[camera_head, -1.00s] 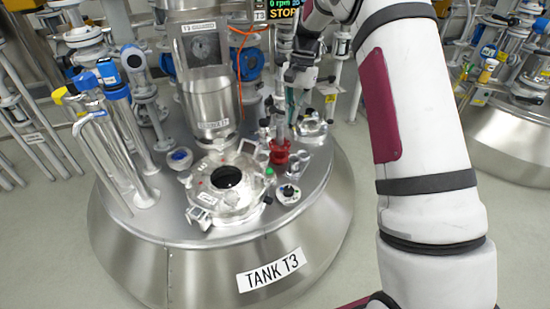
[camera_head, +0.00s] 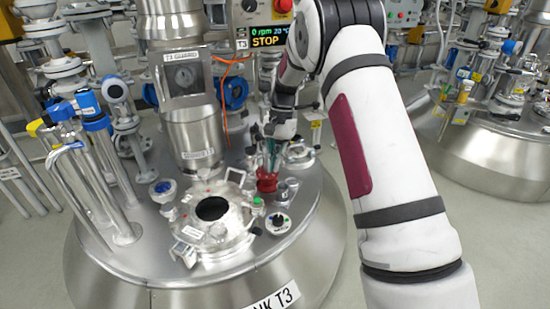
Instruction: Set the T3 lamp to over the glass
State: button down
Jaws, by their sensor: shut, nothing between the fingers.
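The T3 tank lid (camera_head: 135,255) fills the middle of the view, with a round open port (camera_head: 212,209) near its front. My gripper (camera_head: 270,165) is over the lid behind that port, pointing down, just above a red fitting (camera_head: 266,182). Its slim greenish fingers look shut and empty; whether they touch the fitting I cannot tell. A shiny round fitting (camera_head: 300,152) lies to the right of my gripper and may be the glass. I cannot make out the lamp for certain; it may be partly hidden by my gripper and wrist.
A control box (camera_head: 263,35) with a red button and a "STOP" display is behind my gripper. A steel column with a T3 guard (camera_head: 183,77) rises left of it. A black-and-white knob (camera_head: 278,223) sits in front. Blue-handled pipes (camera_head: 95,120) stand left. Another tank (camera_head: 490,150) is right.

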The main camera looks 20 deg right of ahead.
aim_at(251, 205)
jog(key=s+a+f+b, duration=0.2)
jog(key=s+a+f, duration=0.1)
jog(key=f, duration=0.2)
jog(key=shift+s+a+b, duration=0.4)
